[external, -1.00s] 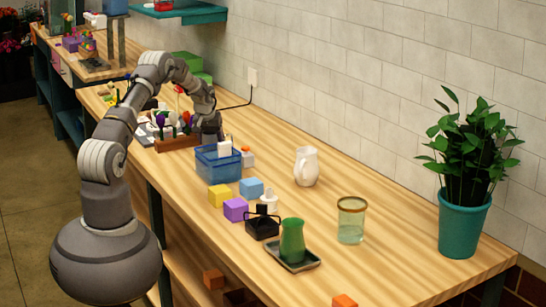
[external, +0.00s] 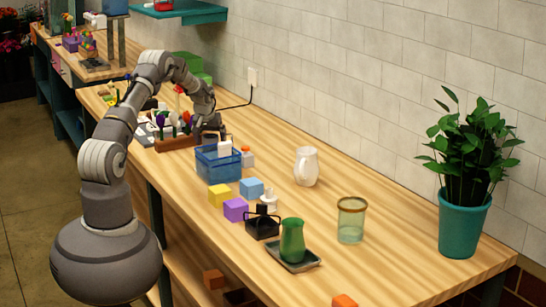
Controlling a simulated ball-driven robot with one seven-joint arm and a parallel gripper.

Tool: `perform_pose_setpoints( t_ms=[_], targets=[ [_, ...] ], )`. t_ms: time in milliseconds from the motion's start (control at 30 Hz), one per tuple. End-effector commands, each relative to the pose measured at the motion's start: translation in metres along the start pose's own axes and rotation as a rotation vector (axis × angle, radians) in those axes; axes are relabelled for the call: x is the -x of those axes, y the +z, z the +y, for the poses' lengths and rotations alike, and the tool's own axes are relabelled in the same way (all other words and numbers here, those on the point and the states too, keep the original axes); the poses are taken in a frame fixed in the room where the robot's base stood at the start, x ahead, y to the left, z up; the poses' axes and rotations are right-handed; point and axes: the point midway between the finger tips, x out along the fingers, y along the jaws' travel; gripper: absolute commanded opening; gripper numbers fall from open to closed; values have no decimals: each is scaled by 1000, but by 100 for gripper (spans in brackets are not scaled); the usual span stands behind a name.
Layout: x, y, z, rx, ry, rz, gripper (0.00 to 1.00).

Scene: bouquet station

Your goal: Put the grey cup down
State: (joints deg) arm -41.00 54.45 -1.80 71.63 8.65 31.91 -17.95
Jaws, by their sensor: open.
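A small dark grey shape (external: 210,136), which looks like the grey cup, stands on the wooden bench just behind the blue basket. The basket hides part of it. My gripper (external: 206,121) is open at the end of my bent arm, just above this grey shape. The fingertips are small and dark here, and I cannot tell whether they still overlap the rim.
The blue basket (external: 219,165) stands right in front, and a wooden rack (external: 176,143) with coloured items is close on the left. A white pitcher (external: 306,167), coloured blocks, a glass jar (external: 351,222) and a green vase (external: 292,240) stand to the right.

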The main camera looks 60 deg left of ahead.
Motion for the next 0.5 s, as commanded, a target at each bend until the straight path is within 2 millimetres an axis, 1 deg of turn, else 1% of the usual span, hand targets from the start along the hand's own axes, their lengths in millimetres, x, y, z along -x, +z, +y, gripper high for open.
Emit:
perform_pose_setpoints(
  t_ms=[33,100,300,400,500],
  targets=[
    [13,-2,0,-1,0,3,93],
    [30,-2,0,-1,0,3,93],
    [77,-1,0,0,0,2,93],
    [93,-1,0,0,0,2,93],
    [103,-1,0,0,0,1,93]
  ],
)
